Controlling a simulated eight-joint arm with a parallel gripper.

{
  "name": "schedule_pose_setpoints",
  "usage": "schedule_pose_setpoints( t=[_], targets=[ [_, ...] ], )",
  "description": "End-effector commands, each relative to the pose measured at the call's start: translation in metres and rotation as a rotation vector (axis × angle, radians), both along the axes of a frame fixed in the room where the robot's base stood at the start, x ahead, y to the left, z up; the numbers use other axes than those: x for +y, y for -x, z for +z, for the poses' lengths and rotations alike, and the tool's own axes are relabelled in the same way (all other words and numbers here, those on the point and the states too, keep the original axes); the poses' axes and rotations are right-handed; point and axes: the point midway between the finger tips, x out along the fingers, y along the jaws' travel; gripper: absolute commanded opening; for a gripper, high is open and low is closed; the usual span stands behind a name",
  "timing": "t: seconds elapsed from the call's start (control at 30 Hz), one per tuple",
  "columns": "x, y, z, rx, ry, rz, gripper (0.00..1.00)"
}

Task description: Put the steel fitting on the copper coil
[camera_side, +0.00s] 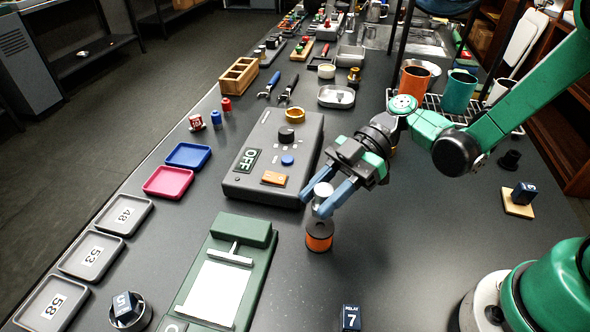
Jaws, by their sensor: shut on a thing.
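The steel fitting (322,191) is a small bright silver cylinder. My gripper (330,204) is shut on it, with blue fingers on both sides, and holds it about upright. The copper coil (319,241) is a short orange cylinder with dark ends, standing upright on the dark table. The fitting and fingertips are right over the coil's top in this view. The fingers partly hide the fitting's lower end, so I cannot tell whether it touches the coil.
A grey control box (262,150) reading OFF stands just left of my gripper. A green press-like board (222,280) lies at the lower left of the coil. A relay block marked 7 (350,318) is at the front. The table right of the coil is clear.

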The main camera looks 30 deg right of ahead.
Motion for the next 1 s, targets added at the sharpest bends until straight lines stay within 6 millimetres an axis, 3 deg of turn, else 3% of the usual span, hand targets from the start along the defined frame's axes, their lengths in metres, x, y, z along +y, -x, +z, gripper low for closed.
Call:
schedule_pose_setpoints(
  t=[0.2,0.43,0.47,0.57,0.87,1.0],
  targets=[
    [0.0,0.0,-0.021,0.0,0.0,0.0,0.0],
    [0.0,0.0,-0.022,0.0,0.0,0.0,0.0],
    [0.0,0.0,-0.022,0.0,0.0,0.0,0.36],
    [0.0,0.0,-0.022,0.0,0.0,0.0,0.65],
    [-0.001,0.0,-0.021,0.0,0.0,0.0,0.65],
    [-0.013,-0.002,-0.016,0.0,0.0,-0.004,0.65]
  ],
)
